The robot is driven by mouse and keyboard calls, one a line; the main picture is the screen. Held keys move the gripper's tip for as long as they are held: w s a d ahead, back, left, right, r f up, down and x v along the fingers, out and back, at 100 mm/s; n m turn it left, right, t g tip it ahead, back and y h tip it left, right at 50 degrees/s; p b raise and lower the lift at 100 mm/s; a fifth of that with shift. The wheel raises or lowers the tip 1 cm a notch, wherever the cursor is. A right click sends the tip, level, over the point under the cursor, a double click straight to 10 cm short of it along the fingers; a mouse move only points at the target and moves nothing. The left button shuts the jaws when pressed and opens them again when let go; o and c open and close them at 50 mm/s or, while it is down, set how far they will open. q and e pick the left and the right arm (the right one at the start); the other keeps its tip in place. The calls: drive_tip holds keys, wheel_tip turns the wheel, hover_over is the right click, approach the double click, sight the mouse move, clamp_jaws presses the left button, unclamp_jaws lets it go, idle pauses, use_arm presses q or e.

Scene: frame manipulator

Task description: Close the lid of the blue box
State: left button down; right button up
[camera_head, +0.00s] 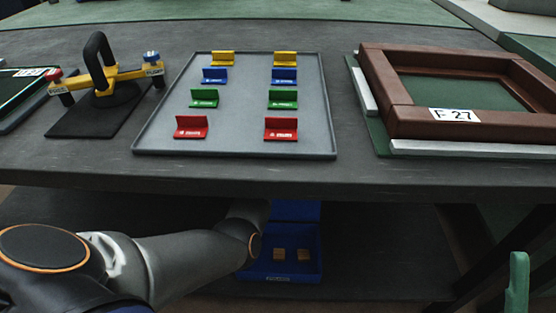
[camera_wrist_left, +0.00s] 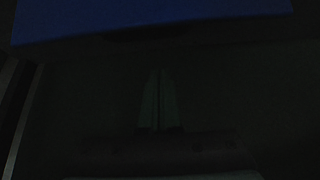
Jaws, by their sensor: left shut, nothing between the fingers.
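The blue box (camera_head: 266,268) sits on the shelf below the tabletop in the head view, with two small tan blocks (camera_head: 291,254) inside. Its blue lid (camera_head: 295,210) stands up at the back, so the box is open; the lid's upper part is hidden by the table edge. My left arm reaches under the table to the box's left side, and its gripper is hidden there in the head view. In the dark left wrist view my left gripper (camera_wrist_left: 158,100) is shut and empty, with a blue surface (camera_wrist_left: 150,20) across the top, apparently part of the box or lid.
The tabletop (camera_head: 250,176) overhangs the box closely. On it are a grey tray (camera_head: 235,120) with several coloured holders, a brown frame (camera_head: 400,115) and a yellow-and-black fixture (camera_head: 125,74). A green finger-like part (camera_head: 516,285), possibly my right gripper, shows at lower right. The shelf (camera_head: 375,250) is clear right of the box.

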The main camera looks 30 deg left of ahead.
use_arm(q)
drive_tip(key=b+x, duration=0.4)
drive_tip(key=x, duration=0.2)
drive_tip(key=shift+s+d+r+p, duration=0.2)
drive_tip(key=shift+s+d, duration=0.2)
drive_tip(key=shift+s, duration=0.2)
drive_tip(key=shift+s+d+r+p, duration=0.1)
drive_tip(key=shift+s+d+p, duration=0.2)
drive_tip(key=shift+s, duration=0.35)
drive_tip(key=shift+s+d+r+p, duration=0.1)
drive_tip(key=shift+s+d, duration=0.35)
drive_tip(key=shift+s, duration=0.15)
use_arm(e)
drive_tip(key=shift+w+a+f, duration=0.1)
drive_tip(key=shift+a+f, duration=0.1)
drive_tip(key=shift+f, duration=1.8)
use_arm(q)
drive_tip(key=shift+s, duration=0.1)
use_arm(e)
drive_tip(key=shift+d, duration=0.15)
